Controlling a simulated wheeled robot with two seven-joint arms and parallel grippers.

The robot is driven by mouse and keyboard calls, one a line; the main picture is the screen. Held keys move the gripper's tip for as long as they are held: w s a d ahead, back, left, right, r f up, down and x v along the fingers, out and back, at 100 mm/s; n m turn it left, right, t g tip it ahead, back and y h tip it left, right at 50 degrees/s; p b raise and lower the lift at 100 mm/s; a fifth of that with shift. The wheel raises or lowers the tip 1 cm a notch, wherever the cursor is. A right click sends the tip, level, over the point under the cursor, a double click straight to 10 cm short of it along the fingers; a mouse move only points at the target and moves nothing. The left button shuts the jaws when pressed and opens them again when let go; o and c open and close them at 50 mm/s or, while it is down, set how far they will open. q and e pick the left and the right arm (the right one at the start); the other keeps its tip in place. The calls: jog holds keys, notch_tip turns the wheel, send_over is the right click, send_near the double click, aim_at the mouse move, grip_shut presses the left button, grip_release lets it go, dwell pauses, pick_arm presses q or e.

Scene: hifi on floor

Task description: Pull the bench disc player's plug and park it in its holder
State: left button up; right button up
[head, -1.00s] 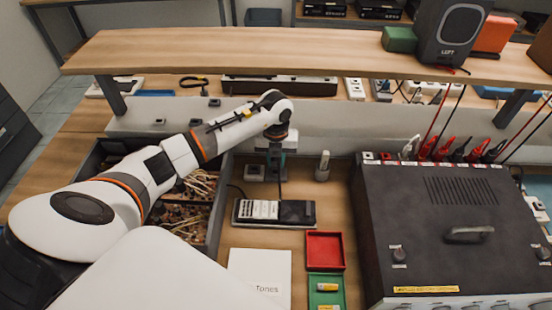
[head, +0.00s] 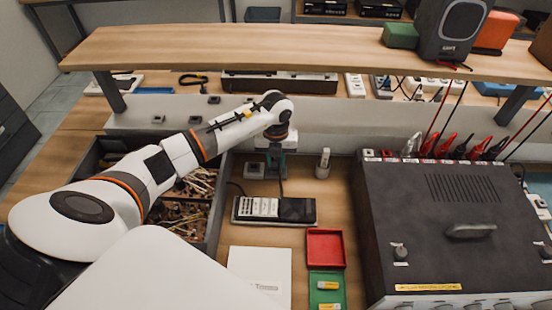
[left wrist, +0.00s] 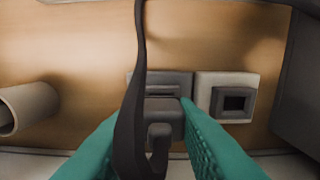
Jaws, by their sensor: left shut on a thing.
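My left gripper (head: 276,164) points down at the bench, behind the black device with white keys. In the left wrist view its teal fingers (left wrist: 158,142) are shut on a dark plug (left wrist: 163,116), whose black cable (left wrist: 139,60) runs up the picture. The plug is at a dark grey block (left wrist: 172,82) with a slot; I cannot tell whether it is seated in it. Beside that block is a pale plate with a dark square opening (left wrist: 235,101), also in the head view (head: 254,171). I cannot tell which device is the disc player. My right gripper is out of view.
The keyed device (head: 297,210) lies in front of the gripper. A pale cylinder (head: 322,164) stands to its right, a large dark unit (head: 450,240) farther right. A shelf (head: 300,50) spans behind. Red (head: 325,250) and green trays and a white booklet (head: 258,270) lie in front.

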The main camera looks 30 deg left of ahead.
pick_arm(q)
jog(key=shift+f, duration=0.3)
dwell(0.6)
jog(key=o, duration=1)
notch_tip(320, 180, up, 17)
jog(key=shift+r+p, duration=0.1)
jog(key=shift+p, duration=0.65)
